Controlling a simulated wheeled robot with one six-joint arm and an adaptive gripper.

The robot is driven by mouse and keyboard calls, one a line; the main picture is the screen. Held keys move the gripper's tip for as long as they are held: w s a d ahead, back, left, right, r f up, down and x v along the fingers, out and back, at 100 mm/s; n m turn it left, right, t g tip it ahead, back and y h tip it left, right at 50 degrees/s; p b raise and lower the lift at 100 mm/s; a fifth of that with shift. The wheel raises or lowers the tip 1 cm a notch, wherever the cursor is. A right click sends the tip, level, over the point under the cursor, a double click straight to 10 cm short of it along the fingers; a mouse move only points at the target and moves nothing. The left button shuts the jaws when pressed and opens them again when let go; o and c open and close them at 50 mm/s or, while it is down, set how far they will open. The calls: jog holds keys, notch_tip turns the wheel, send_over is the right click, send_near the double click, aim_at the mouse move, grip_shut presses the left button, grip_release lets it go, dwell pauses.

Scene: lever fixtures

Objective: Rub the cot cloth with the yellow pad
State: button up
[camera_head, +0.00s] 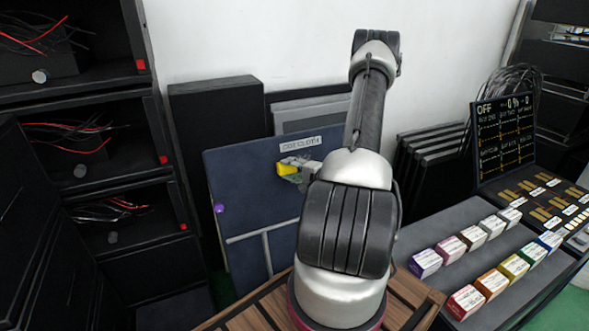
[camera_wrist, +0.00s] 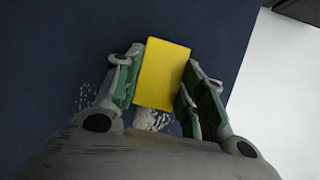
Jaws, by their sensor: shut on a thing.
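The cot cloth is a dark blue upright panel (camera_head: 240,175) with a white label at its top edge, left of my arm in the head view. It fills most of the wrist view (camera_wrist: 40,80). The yellow pad (camera_head: 288,169) is at the panel's upper right part; it also shows in the wrist view (camera_wrist: 162,74). My gripper (camera_head: 299,171) is shut on the pad, with a finger on each side (camera_wrist: 159,88). Pale speckled marks (camera_wrist: 150,120) show on the cloth by the fingers. I cannot tell whether the pad touches the cloth. My arm hides the panel's right part.
Black shelves with red and black wires (camera_head: 85,145) stand at the left. A grey tray with several coloured boxes (camera_head: 485,255) and a dark display board (camera_head: 505,140) are at the right. A purple knob (camera_head: 219,209) is on the panel's left edge. A wooden slatted surface (camera_head: 250,310) is below.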

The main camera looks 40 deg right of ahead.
jog(key=shift+s+a+r, duration=0.2)
jog(key=shift+s+a, duration=0.05)
jog(key=shift+s, duration=0.7)
jog(key=shift+s+a+r, duration=0.2)
jog(key=shift+s, duration=0.75)
jog(key=shift+s+a+r, duration=0.2)
jog(key=shift+s+a, duration=0.05)
jog(key=shift+s, duration=0.7)
jog(key=s, duration=0.2)
jog(key=shift+s+a+r, duration=0.3)
jog(key=shift+s+a, duration=0.1)
jog(key=w+d+f, duration=0.4)
jog(key=d+f, duration=0.1)
jog(key=f, duration=0.1)
jog(key=shift+w+f, duration=0.3)
